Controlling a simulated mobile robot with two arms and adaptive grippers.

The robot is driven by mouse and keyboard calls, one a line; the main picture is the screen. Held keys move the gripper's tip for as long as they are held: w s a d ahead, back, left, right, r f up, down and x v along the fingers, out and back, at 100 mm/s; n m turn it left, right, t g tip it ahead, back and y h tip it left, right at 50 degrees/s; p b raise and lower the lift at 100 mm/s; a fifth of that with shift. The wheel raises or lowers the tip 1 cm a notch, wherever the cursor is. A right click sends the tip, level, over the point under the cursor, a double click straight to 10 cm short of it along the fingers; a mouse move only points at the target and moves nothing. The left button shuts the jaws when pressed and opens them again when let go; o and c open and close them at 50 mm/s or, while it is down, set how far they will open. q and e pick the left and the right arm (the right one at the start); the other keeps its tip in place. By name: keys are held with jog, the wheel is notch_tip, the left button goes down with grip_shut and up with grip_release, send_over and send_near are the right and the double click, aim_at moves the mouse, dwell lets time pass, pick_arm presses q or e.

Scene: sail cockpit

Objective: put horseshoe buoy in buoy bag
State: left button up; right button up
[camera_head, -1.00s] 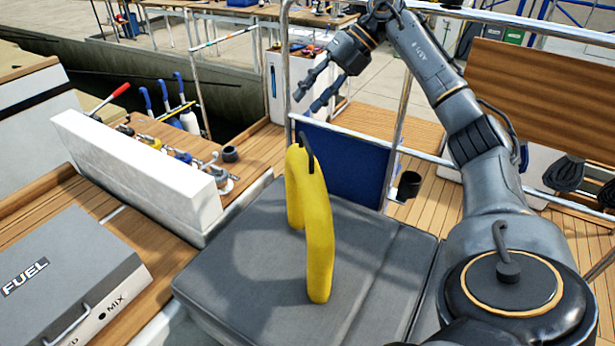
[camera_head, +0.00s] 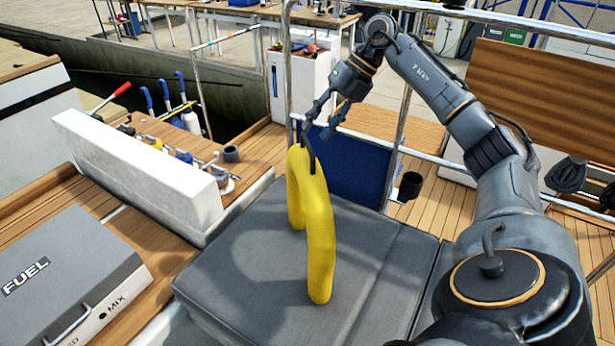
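The yellow horseshoe buoy (camera_head: 319,235) stands upright on the grey cushion, its curved top up and its two legs down. The blue buoy bag (camera_head: 350,172) hangs on the metal rail just behind the buoy. My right gripper (camera_head: 319,130) is above and just behind the top of the buoy, in front of the bag's upper edge. I cannot tell if a finger touches the strap. My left gripper is out of view.
The grey cushion (camera_head: 235,255) has free room around the buoy. A white box-like coaming (camera_head: 135,170) and a grey FUEL box (camera_head: 60,275) stand at the left. Metal rails frame the bag. A black cup holder (camera_head: 410,186) sits right of it.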

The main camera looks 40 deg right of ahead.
aim_at(308, 142)
jog(key=shift+p+x, duration=0.45)
jog(key=shift+x, duration=1.65)
jog(key=shift+s, duration=0.15)
jog(key=shift+c, duration=0.4)
grip_shut()
jog(key=shift+r, duration=0.15)
